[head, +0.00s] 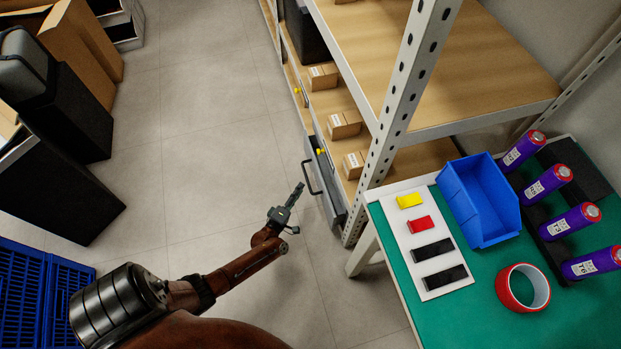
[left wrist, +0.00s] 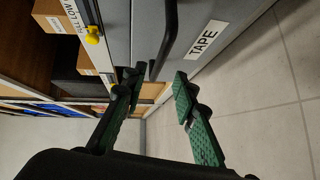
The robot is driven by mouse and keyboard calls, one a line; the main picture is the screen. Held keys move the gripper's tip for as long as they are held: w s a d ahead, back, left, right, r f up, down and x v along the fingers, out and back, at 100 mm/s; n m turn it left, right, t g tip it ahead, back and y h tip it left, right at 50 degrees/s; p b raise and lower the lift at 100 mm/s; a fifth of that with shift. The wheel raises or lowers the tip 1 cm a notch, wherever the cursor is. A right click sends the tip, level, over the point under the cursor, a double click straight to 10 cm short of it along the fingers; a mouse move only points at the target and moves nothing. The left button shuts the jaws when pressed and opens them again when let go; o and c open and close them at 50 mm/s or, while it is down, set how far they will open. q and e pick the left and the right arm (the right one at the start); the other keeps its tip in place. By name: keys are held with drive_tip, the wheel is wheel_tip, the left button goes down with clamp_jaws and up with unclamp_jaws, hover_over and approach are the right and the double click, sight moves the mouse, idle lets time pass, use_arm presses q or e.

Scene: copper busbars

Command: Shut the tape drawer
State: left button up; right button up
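The tape drawer (head: 331,195) is a grey drawer low in the shelving, standing partly out from it, with a dark bar handle (head: 311,178) on its front. In the left wrist view its grey front (left wrist: 228,14) carries a white TAPE label (left wrist: 205,39), and the handle (left wrist: 168,38) runs beside the label. My left gripper (head: 298,190) is just in front of the drawer, on the aisle side. In the left wrist view its green-padded fingers (left wrist: 156,78) are spread with nothing held, and the handle's end shows between the tips. Contact cannot be told. My right gripper is out of view.
A white shelf post (head: 397,110) stands right of the drawer. Small cartons (head: 345,124) sit on the shelf above. A green bench (head: 470,325) with a blue bin (head: 478,198) and red tape roll (head: 523,287) is at right. The floor (head: 215,150) left of the drawer is clear.

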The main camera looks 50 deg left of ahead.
sight(307, 178)
use_arm(q)
drive_tip(key=b+x, duration=0.3)
drive_tip(key=x, duration=0.4)
drive_tip(key=shift+w+a+f, duration=0.1)
drive_tip(key=shift+w, duration=0.15)
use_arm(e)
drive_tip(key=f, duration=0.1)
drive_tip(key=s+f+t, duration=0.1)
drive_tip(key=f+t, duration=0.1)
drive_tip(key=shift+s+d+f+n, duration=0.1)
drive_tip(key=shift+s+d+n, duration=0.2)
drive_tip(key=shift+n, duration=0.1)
use_arm(q)
drive_tip(key=shift+c, duration=0.7)
clamp_jaws()
